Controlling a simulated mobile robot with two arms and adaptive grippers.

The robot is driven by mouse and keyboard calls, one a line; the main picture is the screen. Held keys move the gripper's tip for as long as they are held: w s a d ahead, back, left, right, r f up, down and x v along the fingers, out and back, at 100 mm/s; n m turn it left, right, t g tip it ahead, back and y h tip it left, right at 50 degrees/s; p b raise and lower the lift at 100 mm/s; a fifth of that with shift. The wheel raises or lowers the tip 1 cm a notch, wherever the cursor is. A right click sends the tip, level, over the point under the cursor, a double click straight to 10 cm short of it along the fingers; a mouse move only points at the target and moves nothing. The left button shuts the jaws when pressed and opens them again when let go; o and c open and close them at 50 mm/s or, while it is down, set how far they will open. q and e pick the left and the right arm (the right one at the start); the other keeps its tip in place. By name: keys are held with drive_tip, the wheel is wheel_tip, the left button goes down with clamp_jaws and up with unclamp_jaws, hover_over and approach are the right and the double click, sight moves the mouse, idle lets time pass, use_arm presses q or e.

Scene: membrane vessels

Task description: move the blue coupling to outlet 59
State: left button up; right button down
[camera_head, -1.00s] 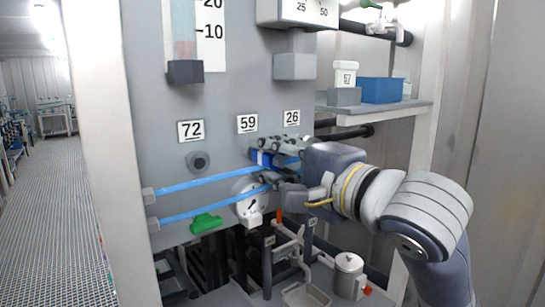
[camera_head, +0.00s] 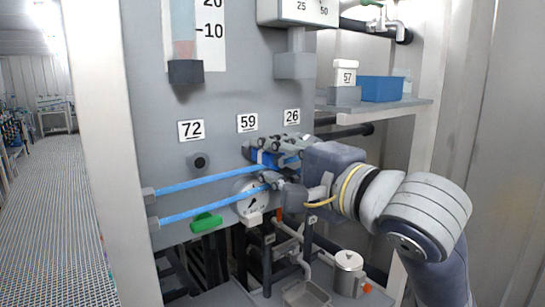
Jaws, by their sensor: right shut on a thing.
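The blue coupling (camera_head: 266,158) is a short blue body with a white band, at the end of the upper blue hose (camera_head: 215,180). My right gripper (camera_head: 262,152) is shut on it, in front of the grey panel below labels 59 (camera_head: 247,123) and 26 (camera_head: 292,117). The outlet under 59 is hidden behind the gripper and coupling, so I cannot tell whether they touch. The outlet under 72 (camera_head: 199,161) is a bare dark round port. My left gripper is not in view.
A shelf (camera_head: 395,108) at right holds a blue bin (camera_head: 382,90) and a container marked 57 (camera_head: 345,75). A metal canister (camera_head: 349,270) stands lower right.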

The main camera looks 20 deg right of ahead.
drive_tip(key=shift+w+a, duration=0.15)
drive_tip(key=shift+w, duration=0.4)
drive_tip(key=c, duration=1.2)
unclamp_jaws()
